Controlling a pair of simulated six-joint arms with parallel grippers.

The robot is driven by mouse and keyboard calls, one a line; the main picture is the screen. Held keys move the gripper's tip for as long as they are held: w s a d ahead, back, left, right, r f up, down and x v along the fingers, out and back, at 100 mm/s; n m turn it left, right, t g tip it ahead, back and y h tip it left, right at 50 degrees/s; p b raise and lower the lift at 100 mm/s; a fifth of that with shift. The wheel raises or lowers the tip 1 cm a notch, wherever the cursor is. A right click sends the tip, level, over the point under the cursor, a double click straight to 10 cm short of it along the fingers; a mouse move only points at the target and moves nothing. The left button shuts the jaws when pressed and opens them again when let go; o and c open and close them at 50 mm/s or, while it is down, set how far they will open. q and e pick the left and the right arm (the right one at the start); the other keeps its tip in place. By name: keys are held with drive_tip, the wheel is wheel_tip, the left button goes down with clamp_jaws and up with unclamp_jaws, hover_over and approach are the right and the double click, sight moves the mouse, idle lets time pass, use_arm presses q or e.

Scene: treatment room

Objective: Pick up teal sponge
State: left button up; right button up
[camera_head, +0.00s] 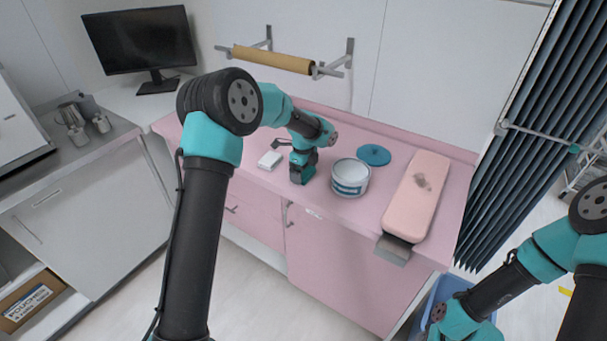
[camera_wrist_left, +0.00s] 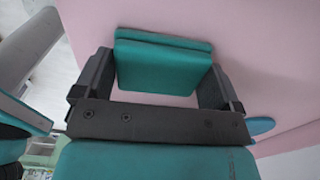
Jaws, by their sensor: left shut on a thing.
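The teal sponge (camera_wrist_left: 160,66) is a flat rectangular block between the two dark fingers of my left gripper (camera_wrist_left: 157,80) in the left wrist view. The fingers are shut on its sides. In the head view my left gripper (camera_head: 303,172) points down over the pink counter, just left of a white tub. The sponge is hard to make out from the gripper there, and I cannot tell whether it touches the counter. My right arm comes in at the lower right, but its gripper fingers are out of the frame.
The white tub with a teal band (camera_head: 350,178) stands close to the right of the left gripper. A round teal lid (camera_head: 374,155) lies behind it. A small white block (camera_head: 269,160) lies to the left. A long pink cushion (camera_head: 416,196) takes up the right end of the pink counter (camera_head: 330,208).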

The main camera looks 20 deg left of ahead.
use_arm(q)
drive_tip(key=shift+r, duration=0.1)
drive_tip(key=shift+c, duration=0.2)
drive_tip(key=shift+r, duration=1.85)
drive_tip(key=s+d, duration=0.2)
drive_tip(key=s, duration=0.5)
drive_tip(key=s+d+r, duration=0.1)
drive_tip(key=s+d, duration=0.2)
drive_tip(key=s, duration=0.5)
drive_tip(key=shift+d, duration=0.35)
drive_tip(key=shift+r, duration=0.1)
drive_tip(key=o, duration=0.3)
drive_tip(key=shift+c, duration=1)
